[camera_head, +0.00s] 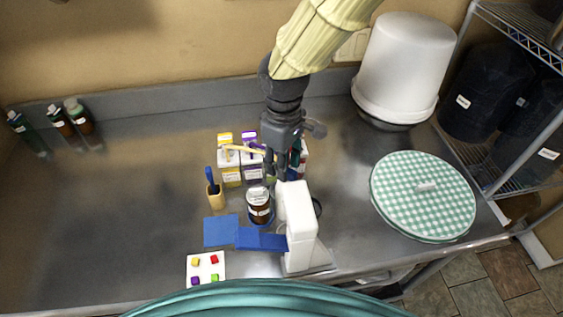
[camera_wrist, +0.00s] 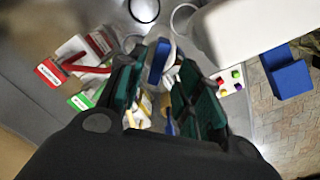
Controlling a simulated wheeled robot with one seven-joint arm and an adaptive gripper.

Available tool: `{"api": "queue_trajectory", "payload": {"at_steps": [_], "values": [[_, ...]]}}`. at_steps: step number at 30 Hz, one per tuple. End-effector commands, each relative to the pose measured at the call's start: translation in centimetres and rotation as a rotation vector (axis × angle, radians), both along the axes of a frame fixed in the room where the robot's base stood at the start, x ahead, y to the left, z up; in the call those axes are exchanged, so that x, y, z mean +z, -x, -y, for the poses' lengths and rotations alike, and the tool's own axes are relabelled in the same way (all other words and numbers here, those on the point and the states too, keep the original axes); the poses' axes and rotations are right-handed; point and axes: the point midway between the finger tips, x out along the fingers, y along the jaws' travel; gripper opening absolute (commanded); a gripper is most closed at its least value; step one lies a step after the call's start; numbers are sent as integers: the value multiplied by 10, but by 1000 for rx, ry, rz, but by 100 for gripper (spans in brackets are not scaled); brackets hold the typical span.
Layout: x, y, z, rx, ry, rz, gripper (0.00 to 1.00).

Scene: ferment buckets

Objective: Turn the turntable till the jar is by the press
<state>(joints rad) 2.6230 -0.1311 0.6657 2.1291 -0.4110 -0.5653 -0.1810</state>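A brown jar with a white lid (camera_head: 258,206) stands upright left of a white upright device (camera_head: 298,215), which may be the press. The device also shows in the wrist view (camera_wrist: 260,28). I cannot pick out the turntable for certain; a dark round edge (camera_head: 318,207) shows behind the device. My gripper (camera_head: 284,168) points down behind the jar and device, beside the small boxes. In the wrist view its green-padded fingers (camera_wrist: 168,85) are apart, with a blue item (camera_wrist: 158,60) showing between or behind them. I cannot tell whether they touch anything.
Several small boxes (camera_head: 231,165) stand left of my gripper. A cup with a blue-handled tool (camera_head: 214,195), blue pieces (camera_head: 222,230) and a white tray of coloured cubes (camera_head: 206,283) are left of the device. A checked round cover (camera_head: 423,180) and white bucket (camera_head: 405,65) are right.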

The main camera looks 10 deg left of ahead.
Motion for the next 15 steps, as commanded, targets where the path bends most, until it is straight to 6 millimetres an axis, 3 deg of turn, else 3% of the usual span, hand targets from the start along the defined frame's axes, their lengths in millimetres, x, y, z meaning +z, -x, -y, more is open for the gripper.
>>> {"api": "queue_trajectory", "payload": {"at_steps": [6,15], "values": [[-14,1,-3,1,1,0,35],[-15,6,-18,5,13,7,35]]}}
